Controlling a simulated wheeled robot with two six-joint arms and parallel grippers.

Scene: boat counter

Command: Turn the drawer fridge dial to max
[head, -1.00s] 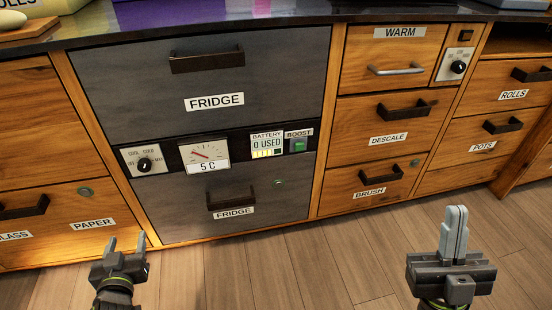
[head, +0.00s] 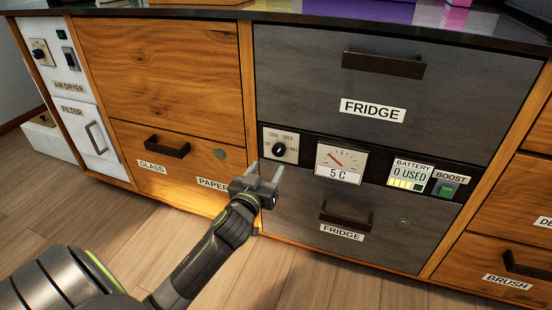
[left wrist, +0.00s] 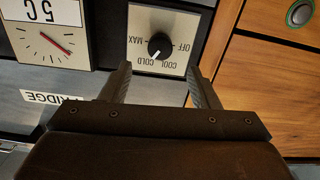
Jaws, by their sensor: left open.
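The fridge dial (head: 279,149) is a black round knob on a pale plate at the left end of the fridge's control strip. In the left wrist view, the dial (left wrist: 160,45) shows upside down with OFF, COOL, COLD and MAX around it. Its white mark points to about COLD. My left gripper (head: 265,174) is open and empty, just below and left of the dial in the head view. In the left wrist view its two fingers (left wrist: 160,82) stand apart, with the dial beyond the gap between them. The dial appears untouched. My right gripper is out of view.
A temperature gauge (head: 341,163) reading 5 C sits right of the dial. Fridge drawer handles (head: 384,64) stick out above, and another (head: 346,215) below. The PAPER drawer (head: 205,165) is to the left, with a round green-rimmed lock (left wrist: 299,14). Wooden floor lies in front.

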